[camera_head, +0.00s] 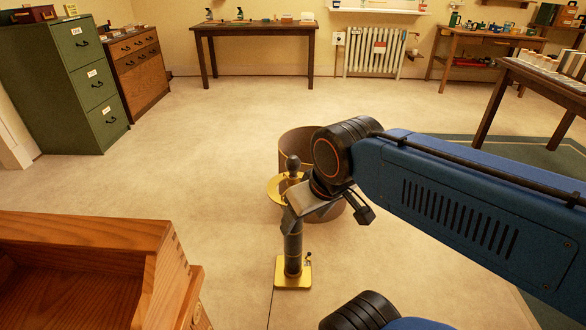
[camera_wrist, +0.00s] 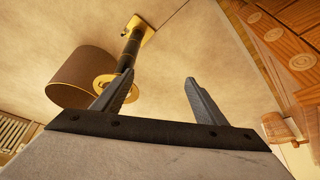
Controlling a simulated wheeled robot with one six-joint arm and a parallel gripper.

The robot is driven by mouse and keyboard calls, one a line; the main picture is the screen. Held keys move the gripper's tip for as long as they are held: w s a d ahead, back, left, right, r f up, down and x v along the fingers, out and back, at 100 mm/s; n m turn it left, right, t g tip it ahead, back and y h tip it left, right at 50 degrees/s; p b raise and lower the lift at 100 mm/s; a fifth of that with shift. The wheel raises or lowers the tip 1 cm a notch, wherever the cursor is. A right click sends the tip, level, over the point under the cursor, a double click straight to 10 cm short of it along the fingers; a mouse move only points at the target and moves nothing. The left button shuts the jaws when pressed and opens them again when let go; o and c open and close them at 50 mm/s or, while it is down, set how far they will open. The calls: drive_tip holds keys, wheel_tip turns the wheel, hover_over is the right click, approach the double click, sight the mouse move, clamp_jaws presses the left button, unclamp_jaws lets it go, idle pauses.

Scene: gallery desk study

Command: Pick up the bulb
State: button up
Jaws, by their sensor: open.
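No bulb can be made out for certain. A dark column on a square brass base (camera_head: 293,280) stands upright on the floor, with a dark rounded knob (camera_head: 292,163) at its top; I cannot tell whether this knob is the bulb. A brass disc (camera_head: 274,188) sits round its upper part. A brown drum shade (camera_head: 297,143) is just behind it, partly hidden by my arm. My gripper (camera_wrist: 160,86) is open and empty. In the wrist view, the column (camera_wrist: 130,50) and the shade (camera_wrist: 80,75) are beyond the left finger; the gap between the fingers shows bare floor.
An open wooden drawer or box (camera_head: 150,270) fills the lower left. A green filing cabinet (camera_head: 75,85) and a wooden chest (camera_head: 140,72) stand at the back left. Tables (camera_head: 255,26) and a radiator (camera_head: 375,52) line the far wall.

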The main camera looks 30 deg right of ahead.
wheel_tip(320, 180, up, 4)
drive_tip(key=n+g+h, duration=0.1)
drive_tip(key=n+g, duration=0.4)
drive_tip(key=n, duration=1.5)
hover_over(294, 171)
drive_tip(key=w, duration=0.2)
drive_tip(key=shift+w+f, duration=0.2)
drive_tip(key=shift+f, duration=0.1)
drive_tip(key=f, duration=0.5)
drive_tip(key=d+f, duration=0.1)
drive_tip(key=f, duration=1)
drive_tip(key=shift+w+d+f, duration=0.1)
drive_tip(key=shift+d+f, duration=0.15)
drive_tip(key=shift+d, duration=0.15)
drive_tip(key=shift+c, duration=0.5)
drive_tip(key=c, duration=0.8)
